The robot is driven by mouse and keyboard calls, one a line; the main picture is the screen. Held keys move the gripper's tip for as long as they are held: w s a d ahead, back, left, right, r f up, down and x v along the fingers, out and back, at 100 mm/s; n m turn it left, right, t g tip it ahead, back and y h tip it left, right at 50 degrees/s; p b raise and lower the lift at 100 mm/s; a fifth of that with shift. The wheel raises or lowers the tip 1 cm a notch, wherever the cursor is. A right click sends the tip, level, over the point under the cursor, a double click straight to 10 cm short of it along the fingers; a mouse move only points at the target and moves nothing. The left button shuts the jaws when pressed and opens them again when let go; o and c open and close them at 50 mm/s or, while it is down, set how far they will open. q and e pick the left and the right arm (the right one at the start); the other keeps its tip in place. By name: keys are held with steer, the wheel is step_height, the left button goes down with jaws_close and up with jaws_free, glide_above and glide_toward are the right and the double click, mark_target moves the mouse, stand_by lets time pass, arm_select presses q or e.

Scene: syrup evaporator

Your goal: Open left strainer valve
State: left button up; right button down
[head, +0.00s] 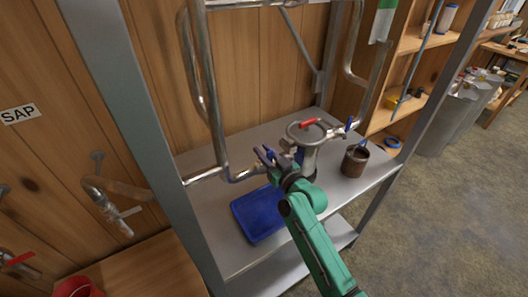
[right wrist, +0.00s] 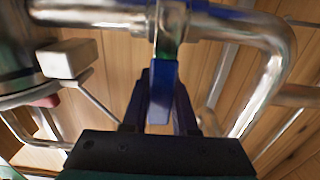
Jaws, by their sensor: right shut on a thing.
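The strainer (head: 308,136) is a metal canister with a red handle (head: 310,123) on its lid, standing on a grey shelf. A pipe with the left strainer valve (head: 254,170) runs to its left side. In the right wrist view the valve body (right wrist: 168,22) sits on a horizontal pipe, with a blue lever (right wrist: 163,92) pointing from it toward my palm. My right gripper (head: 267,156) is at this valve, its fingers (right wrist: 160,100) on both sides of the lever, shut on it. In the head view the gripper partly hides the lever. My left gripper is not in view.
A second blue-handled valve (head: 349,126) is right of the strainer. A brown can (head: 354,161) stands on the shelf at right, and a blue tray (head: 258,213) lies in front. Vertical metal pipes (head: 212,90) and the shelf's grey post (head: 150,130) stand left of my gripper.

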mark_target(254, 169)
steer(key=shift+s+f, duration=0.1)
steer(key=shift+f, duration=0.05)
stand_by(0.7)
steer(key=n, duration=0.1)
steer(key=a+n, duration=0.1)
steer(key=s+a+n, duration=0.1)
steer(key=shift+s+f+n+b, duration=0.1)
steer(key=shift+f+n+b, duration=0.2)
steer(key=shift+n, duration=0.1)
steer(key=shift+s+a+f+n+b, duration=0.25)
steer(key=shift+a+n, duration=0.1)
steer(key=shift+n, duration=0.45)
steer(key=shift+s+a+f+n+b, duration=0.2)
steer(key=shift+a+n, duration=0.1)
steer(key=shift+n, duration=0.5)
steer(key=c, duration=0.7)
jaws_free()
steer(key=shift+r, duration=0.1)
steer(key=shift+d, duration=0.1)
